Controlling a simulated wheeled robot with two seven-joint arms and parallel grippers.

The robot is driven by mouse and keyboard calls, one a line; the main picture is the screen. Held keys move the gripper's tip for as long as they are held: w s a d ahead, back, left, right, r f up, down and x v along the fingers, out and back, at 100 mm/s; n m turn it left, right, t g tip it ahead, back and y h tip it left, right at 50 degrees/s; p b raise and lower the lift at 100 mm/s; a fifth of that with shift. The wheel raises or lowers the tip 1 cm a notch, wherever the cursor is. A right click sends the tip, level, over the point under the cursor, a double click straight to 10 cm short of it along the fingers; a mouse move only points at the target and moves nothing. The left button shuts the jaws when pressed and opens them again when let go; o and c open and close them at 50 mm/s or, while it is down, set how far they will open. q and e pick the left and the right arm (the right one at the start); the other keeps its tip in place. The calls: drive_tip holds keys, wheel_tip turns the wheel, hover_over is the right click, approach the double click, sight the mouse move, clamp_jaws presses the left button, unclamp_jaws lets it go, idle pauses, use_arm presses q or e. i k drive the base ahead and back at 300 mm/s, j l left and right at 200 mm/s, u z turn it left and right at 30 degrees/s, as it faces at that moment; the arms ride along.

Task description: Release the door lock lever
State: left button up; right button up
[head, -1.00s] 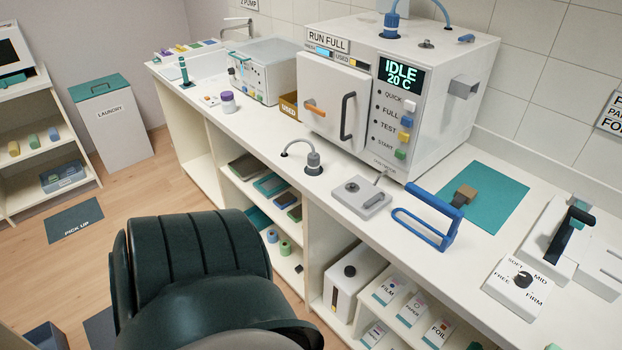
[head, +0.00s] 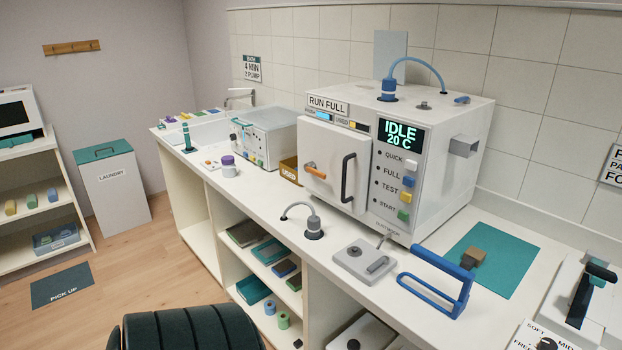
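The white machine (head: 446,165) stands on the counter with its front door (head: 321,148) shut. An orange lever (head: 314,172) sits on the left part of the door, lying nearly level and sloping slightly down to the right. It appears to be the door lock lever. A black upright door handle (head: 347,178) is to its right. The display (head: 399,132) reads IDLE 20 C. Neither of my grippers is in view, and nothing touches the lever.
A dark green padded seat (head: 190,328) is at the bottom.

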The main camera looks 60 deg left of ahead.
sight(310, 167)
drive_tip(key=i, duration=0.45)
drive_tip(key=u, duration=2.25)
drive_tip(key=l, duration=0.05)
